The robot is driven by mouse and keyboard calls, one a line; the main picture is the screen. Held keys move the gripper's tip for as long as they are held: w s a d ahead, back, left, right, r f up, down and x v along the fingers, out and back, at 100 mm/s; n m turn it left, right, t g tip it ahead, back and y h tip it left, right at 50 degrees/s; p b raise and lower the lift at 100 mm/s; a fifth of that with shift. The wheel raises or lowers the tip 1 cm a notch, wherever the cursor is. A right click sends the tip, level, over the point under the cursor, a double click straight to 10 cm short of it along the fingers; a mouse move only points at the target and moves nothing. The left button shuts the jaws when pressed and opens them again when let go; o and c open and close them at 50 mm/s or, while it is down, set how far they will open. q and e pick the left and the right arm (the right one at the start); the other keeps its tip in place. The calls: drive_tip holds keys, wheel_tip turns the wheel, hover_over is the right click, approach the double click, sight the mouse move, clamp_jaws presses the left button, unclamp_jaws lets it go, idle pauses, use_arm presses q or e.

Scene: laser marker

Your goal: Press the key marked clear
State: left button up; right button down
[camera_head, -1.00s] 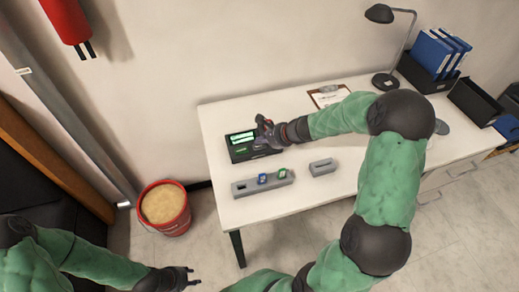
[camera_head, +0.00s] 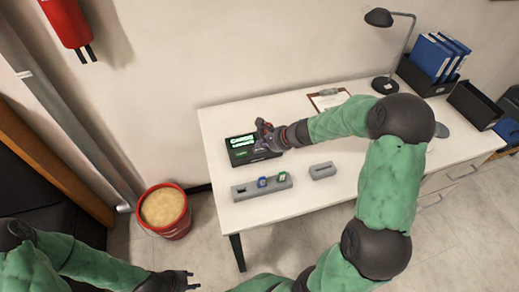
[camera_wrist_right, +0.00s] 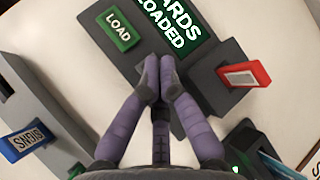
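A black device (camera_head: 236,157) with a lit green screen (camera_head: 241,142) stands at the left of the table. In the right wrist view the screen (camera_wrist_right: 178,25) reads "ARDS LOADED", cut off at the edge. A green key marked LOAD (camera_wrist_right: 119,30) sits beside the screen. I see no key with a readable "clear" mark; part of the device is hidden behind my fingers. My right gripper (camera_head: 262,129) is over the device's right side, its fingertips (camera_wrist_right: 158,62) together with nothing visible between them. Touching or hovering, I cannot tell. My left gripper (camera_head: 190,280) is open and empty, away from the table.
A grey rack (camera_head: 243,192) holds a blue card (camera_head: 262,182) and a green card (camera_head: 282,177) in front of the device. A small grey block (camera_head: 322,170) stands to its right. A red piece with a pale label (camera_wrist_right: 245,74) shows beside my fingers. A clipboard (camera_head: 325,99) lies behind.

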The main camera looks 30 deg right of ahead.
sight(261, 151)
drive_tip(key=shift+f, duration=0.1)
idle(0.3)
drive_tip(key=shift+f+b, duration=0.35)
drive_tip(key=shift+b, duration=0.15)
drive_tip(key=shift+f+b, duration=0.35)
drive_tip(key=shift+b, duration=0.05)
idle(0.5)
idle(0.4)
drive_tip(key=shift+r+p, duration=0.7)
drive_tip(key=shift+r, duration=0.15)
drive_tip(key=shift+r+p, duration=2.2)
drive_tip(key=shift+r, duration=0.3)
